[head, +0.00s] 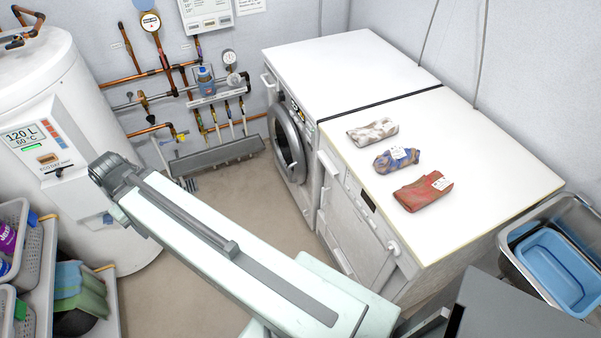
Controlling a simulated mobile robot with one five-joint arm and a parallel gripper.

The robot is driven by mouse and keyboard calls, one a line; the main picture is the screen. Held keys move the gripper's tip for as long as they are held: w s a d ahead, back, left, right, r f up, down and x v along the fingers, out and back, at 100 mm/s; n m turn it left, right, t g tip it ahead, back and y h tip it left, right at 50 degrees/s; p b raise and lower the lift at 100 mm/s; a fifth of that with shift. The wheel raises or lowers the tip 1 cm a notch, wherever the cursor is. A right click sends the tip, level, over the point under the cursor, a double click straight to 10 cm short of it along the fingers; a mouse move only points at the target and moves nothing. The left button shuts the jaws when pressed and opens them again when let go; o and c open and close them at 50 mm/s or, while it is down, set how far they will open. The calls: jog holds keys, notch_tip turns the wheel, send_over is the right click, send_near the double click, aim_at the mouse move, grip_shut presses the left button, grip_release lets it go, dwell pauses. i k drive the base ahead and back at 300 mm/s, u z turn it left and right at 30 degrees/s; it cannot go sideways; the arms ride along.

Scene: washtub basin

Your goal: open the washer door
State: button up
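The washer (350,62) is the white front-loading machine at the back of the room, with its front facing left. Its round grey door (289,146) with dark glass is seen at a steep angle. The door appears to lie shut against the front, and a small dark part that may be its handle shows at its lower edge. My pale arm reaches from the bottom middle up to the left, ending in a dark joint well left of the door. I cannot make out gripper fingers. Nothing of mine touches the door.
A second white appliance (500,190) stands beside the washer, with three folded cloths (397,158) on top. A water heater (58,120) and baskets (30,240) are at left, a metal tub (509,258) at right. The floor (250,190) before the washer is clear.

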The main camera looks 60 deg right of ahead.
aim_at(287, 148)
jog(key=u, duration=0.1)
jog(key=i, duration=0.85)
jog(key=z, duration=0.25)
jog(key=k, duration=0.75)
jog(key=u, duration=0.25)
jog(key=i, duration=0.85)
jog(key=z, duration=0.05)
